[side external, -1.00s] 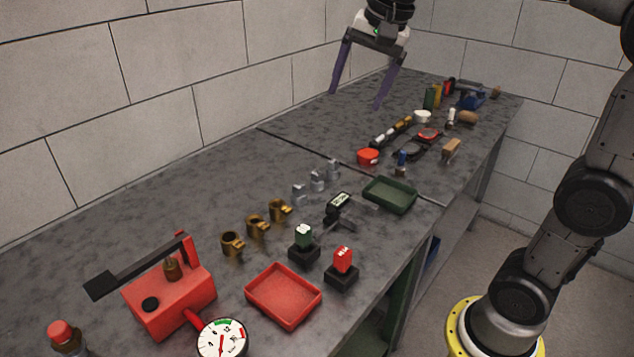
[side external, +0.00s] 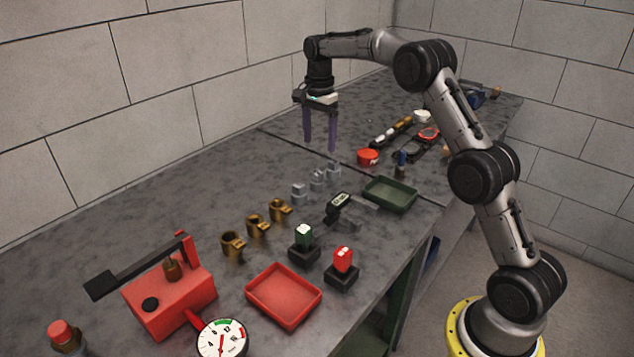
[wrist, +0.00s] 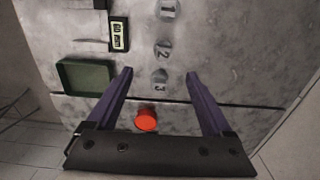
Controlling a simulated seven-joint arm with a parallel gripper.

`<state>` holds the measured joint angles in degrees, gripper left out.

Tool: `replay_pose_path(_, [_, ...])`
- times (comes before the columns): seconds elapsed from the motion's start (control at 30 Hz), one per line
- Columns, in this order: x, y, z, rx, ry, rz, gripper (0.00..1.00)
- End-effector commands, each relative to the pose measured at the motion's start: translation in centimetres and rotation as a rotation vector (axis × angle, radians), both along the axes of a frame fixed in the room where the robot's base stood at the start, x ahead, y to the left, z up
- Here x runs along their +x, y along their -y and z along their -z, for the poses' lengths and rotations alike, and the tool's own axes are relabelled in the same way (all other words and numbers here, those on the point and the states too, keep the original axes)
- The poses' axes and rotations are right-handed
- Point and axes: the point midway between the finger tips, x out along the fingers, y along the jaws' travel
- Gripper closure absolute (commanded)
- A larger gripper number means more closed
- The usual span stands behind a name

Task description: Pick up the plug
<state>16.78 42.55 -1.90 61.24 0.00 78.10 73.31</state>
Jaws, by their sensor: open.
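My gripper (side external: 320,145) is open and empty, pointing down above the grey workbench (side external: 180,195). In the wrist view its two purple fingers (wrist: 160,75) are spread apart. Three small silver pieces stand in a row on the bench, the nearest (side external: 299,194), the middle (side external: 317,180) and the farthest (side external: 333,169). In the wrist view they carry the numbers 1 (wrist: 167,9), 2 (wrist: 164,48) and 3 (wrist: 160,80). Number 3 appears between the fingertips, with nothing gripped. I cannot tell for certain which object is the plug.
A green tray (side external: 391,195) and a digital caliper (side external: 339,206) lie right of the silver pieces. A red round cup (side external: 368,157) sits behind. Brass fittings (side external: 257,225), a red tray (side external: 283,296) and a red pump (side external: 168,300) are nearer. The bench's left side is mostly clear.

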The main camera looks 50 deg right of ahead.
Motion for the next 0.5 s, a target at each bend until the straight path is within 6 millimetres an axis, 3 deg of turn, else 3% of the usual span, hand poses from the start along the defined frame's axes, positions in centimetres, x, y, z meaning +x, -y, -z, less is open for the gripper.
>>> replay_pose_path(0.23, [-0.1, -0.1, 4.8, 0.002, -0.005, -0.002, 0.15])
replay_pose_path(0.5, [0.0, -0.1, 6.8, 0.0, -0.001, -0.002, 0.15])
